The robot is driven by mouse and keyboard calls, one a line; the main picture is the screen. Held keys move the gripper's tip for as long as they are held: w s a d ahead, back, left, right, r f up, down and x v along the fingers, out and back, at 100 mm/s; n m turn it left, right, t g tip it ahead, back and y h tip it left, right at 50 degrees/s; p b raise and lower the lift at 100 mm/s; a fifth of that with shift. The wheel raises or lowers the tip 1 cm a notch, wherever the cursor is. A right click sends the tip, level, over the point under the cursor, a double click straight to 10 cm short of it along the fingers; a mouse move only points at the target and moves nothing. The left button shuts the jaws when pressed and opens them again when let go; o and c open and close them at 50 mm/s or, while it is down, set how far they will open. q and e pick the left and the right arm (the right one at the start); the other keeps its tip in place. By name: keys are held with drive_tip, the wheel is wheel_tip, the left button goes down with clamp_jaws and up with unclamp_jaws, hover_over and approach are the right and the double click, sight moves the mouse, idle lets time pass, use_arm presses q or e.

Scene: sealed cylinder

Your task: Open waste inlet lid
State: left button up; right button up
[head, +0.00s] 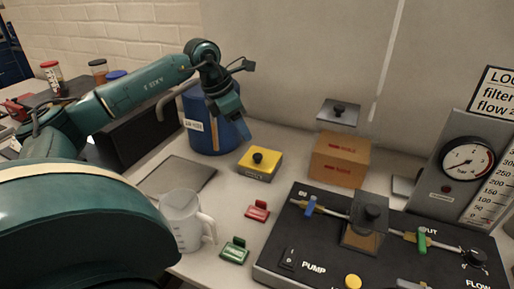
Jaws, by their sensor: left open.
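A yellow lid with a black knob (259,160) sits on a small grey box on the table; it appears closed. I cannot read a label showing that it is the waste inlet. A blue drum (205,137) with a white label stands behind it to the left, partly hidden by my left gripper. My left gripper (237,121) is open and empty, pointing down in front of the drum. In the picture it is above and left of the yellow lid, apart from it. My right gripper is not in view.
A measuring jug (183,222), red clip (257,211) and green clip (235,251) stand in front. A black pump panel (290,240) fills the right front. A cardboard box (339,160) stands behind it. A flat grey plate (178,177) lies left of the yellow lid.

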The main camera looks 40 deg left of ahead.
sight(258, 155)
use_arm(q)
drive_tip(key=p+x, duration=0.1)
drive_tip(key=x, duration=0.8)
drive_tip(key=shift+w+d+f, duration=0.1)
drive_tip(key=shift+w+f, duration=0.1)
drive_tip(key=shift+f, duration=0.1)
drive_tip(key=shift+c, duration=0.4)
clamp_jaws()
